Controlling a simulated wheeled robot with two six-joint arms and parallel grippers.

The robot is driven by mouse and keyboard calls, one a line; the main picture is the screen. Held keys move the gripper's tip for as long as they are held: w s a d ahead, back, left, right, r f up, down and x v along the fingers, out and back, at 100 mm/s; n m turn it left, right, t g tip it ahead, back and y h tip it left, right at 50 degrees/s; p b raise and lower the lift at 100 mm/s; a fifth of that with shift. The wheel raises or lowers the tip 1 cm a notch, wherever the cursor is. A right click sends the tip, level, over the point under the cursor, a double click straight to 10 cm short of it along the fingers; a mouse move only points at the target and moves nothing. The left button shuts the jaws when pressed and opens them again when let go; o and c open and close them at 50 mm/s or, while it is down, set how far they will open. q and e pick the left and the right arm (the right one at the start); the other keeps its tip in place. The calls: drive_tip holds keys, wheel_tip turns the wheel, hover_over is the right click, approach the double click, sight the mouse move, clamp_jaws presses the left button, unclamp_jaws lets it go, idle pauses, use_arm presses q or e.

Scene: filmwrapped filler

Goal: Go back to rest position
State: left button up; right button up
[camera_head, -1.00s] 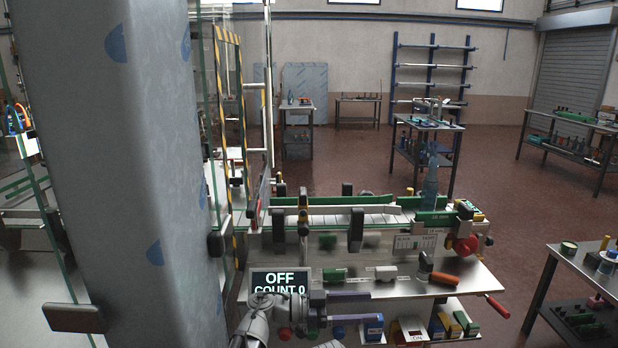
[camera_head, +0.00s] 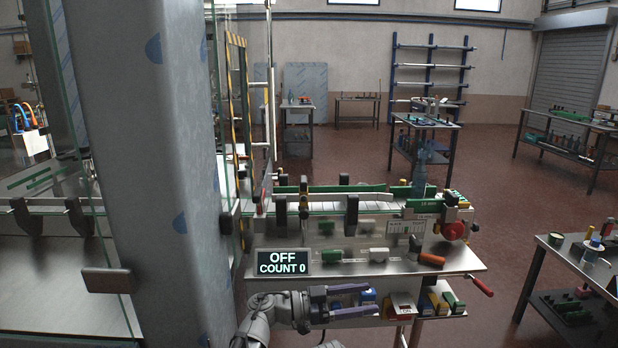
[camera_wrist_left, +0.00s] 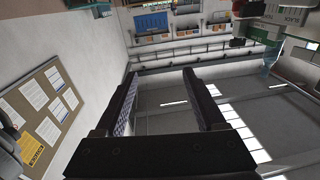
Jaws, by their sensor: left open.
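My left gripper (camera_head: 373,298) reaches in from the lower left in the head view, in front of the machine bench. Its two purple fingers are apart, with nothing held between them. In the left wrist view the same gripper (camera_wrist_left: 162,76) shows as two dark fingers spread apart, with empty space between and walls and windows beyond. My right gripper is in neither view.
The machine bench (camera_head: 400,265) carries an OFF / COUNT 0 display (camera_head: 283,262), a clear bottle (camera_head: 419,178) and an orange-handled part (camera_head: 432,259). Small coloured boxes (camera_head: 440,303) sit below its edge. A large grey film-covered column (camera_head: 160,200) fills the left. Open floor lies behind.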

use_arm(q)
drive_tip(key=w+a+r+n+t+y+p, duration=0.1)
drive_tip(key=w+a+r+n+t+y, duration=0.15)
drive_tip(key=w+n+t, duration=0.35)
drive_tip(key=w+a+r+n+t+y+p, duration=0.2)
drive_tip(key=w+a+r+t, duration=0.15)
drive_tip(key=t, duration=0.35)
drive_tip(key=w+a+f+n+t+y+p, duration=0.1)
drive_tip(key=a+f+n+y, duration=0.25)
drive_tip(key=a+y, duration=0.2)
drive_tip(key=w+a+f+n+y+p, duration=0.1)
drive_tip(key=w+a+f+n+y, duration=0.1)
drive_tip(key=a+n+y, duration=0.4)
drive_tip(key=s+a+f+m+g+y+p, duration=0.2)
drive_tip(key=s+f+g+y, duration=0.2)
drive_tip(key=s+f+g, duration=0.6)
drive_tip(key=s+d+f+m+g, duration=0.1)
drive_tip(key=s+f+g, duration=0.1)
drive_tip(key=s, duration=0.7)
drive_tip(key=s+f+m+g+p, duration=0.1)
drive_tip(key=s+g, duration=0.3)
drive_tip(key=s, duration=0.5)
drive_tip(key=shift+s+d+f+h, duration=0.2)
drive_tip(key=shift+d+f+h, duration=0.15)
drive_tip(key=shift+f, duration=0.45)
